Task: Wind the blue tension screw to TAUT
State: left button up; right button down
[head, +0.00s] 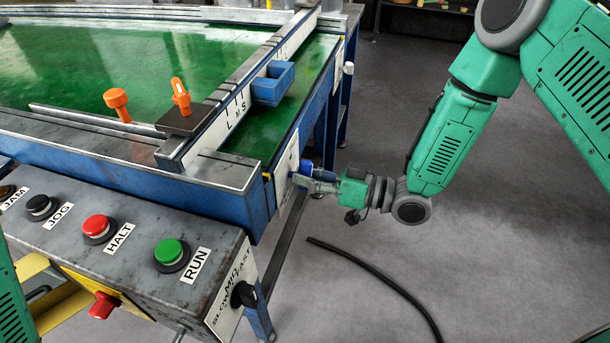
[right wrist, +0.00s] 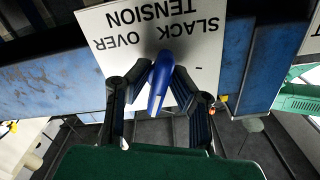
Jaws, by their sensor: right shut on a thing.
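The blue tension screw (head: 306,167) sticks out of a white plate (head: 287,172) on the table's side. In the right wrist view the blue screw (right wrist: 161,80) stands in front of the plate (right wrist: 200,45), long and nearly upright in the picture. The plate's words TENSION, SLACK and OVER appear upside down. I cannot read TAUT; the screw covers the part between SLACK and OVER. My right gripper (head: 318,180) is shut on the screw, with a finger on each side of it in the right wrist view (right wrist: 162,92). My left gripper is out of view.
A control box with red, green and black buttons (head: 172,252) and a black speed knob (head: 244,294) stands at the front left. The green belt table (head: 60,55) carries orange knobs and a blue block (head: 272,84). A black cable (head: 375,275) lies on open floor.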

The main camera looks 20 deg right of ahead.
jog(key=shift+w+r, duration=0.3)
jog(key=c, duration=1.6)
grip_release()
jog(key=shift+o, duration=0.2)
jog(key=shift+f, duration=0.2)
jog(key=shift+s, duration=0.1)
jog(key=v, duration=1.2)
jog(key=shift+f, duration=0.1)
